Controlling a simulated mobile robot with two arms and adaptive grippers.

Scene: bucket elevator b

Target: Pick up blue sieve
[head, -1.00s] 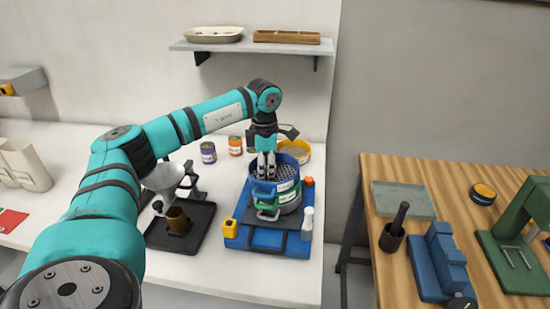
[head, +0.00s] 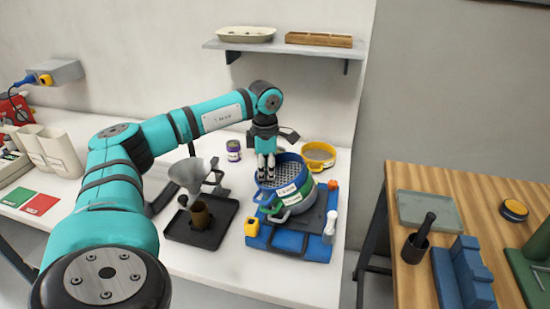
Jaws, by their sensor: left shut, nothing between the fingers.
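The blue sieve (head: 291,187) is on top of a sieve stack, above a green sieve (head: 301,202). The stack sits on a blue shaker base (head: 318,247) on the white bench and looks tilted or offset to the left. My left gripper (head: 266,178) points down at the blue sieve's left rim, in front of the mesh. Its fingers are shut with nothing between them. I cannot tell whether they touch the sieve. My right gripper is not in view.
A yellow sieve (head: 320,153) lies behind the stack. A funnel stand (head: 186,175), black tray (head: 205,241) and purple can (head: 233,151) are on the left. A white bottle (head: 329,226) stands at the base's right. A wooden table (head: 462,190) is further right.

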